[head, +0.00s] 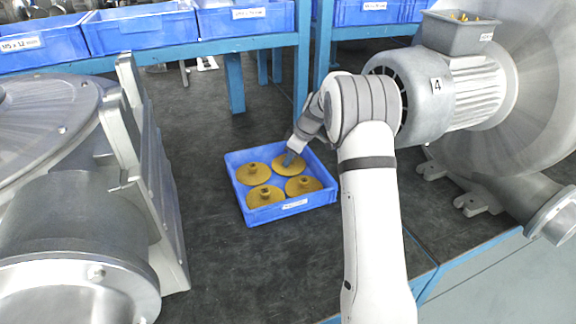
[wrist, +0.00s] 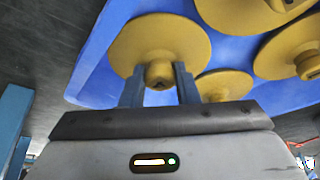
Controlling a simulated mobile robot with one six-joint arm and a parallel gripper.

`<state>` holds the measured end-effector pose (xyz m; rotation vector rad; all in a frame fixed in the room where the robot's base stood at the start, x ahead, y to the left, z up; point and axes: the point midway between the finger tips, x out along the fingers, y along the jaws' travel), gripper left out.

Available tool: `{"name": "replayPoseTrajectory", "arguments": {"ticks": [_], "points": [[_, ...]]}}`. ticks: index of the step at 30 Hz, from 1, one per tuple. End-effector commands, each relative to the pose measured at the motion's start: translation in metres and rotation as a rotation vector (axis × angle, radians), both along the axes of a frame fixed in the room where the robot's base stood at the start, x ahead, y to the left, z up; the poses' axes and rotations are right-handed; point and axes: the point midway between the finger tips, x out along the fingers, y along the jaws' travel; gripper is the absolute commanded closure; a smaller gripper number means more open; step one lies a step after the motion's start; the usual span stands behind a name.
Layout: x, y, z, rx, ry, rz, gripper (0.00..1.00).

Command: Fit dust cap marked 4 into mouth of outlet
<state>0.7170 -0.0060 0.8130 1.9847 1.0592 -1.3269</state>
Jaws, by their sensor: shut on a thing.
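Several yellow round dust caps with centre knobs lie in a blue tray (head: 245,216) on the dark bench. My gripper (wrist: 160,80) is shut on the knob of one yellow cap (wrist: 190,42); in the head view this is the far right cap (head: 291,161) in the tray. No number can be read on the caps.
Another large grey blower (head: 75,225) fills the left side, with an upright flange near the tray. Blue bins (head: 140,28) stand on a blue rack at the back. The bench (head: 225,275) is clear in front of the tray. Metal feet (head: 475,200) stick out below the right blower.

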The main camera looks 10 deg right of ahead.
Motion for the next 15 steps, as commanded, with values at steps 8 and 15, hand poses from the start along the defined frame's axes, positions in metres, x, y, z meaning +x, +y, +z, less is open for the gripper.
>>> {"name": "replayPoseTrajectory", "arguments": {"ticks": [8,15], "points": [[0.000,0.000,0.000,0.000,0.000,0.001,0.95],[0.000,0.001,0.015,0.000,-0.002,0.002,0.95]]}}
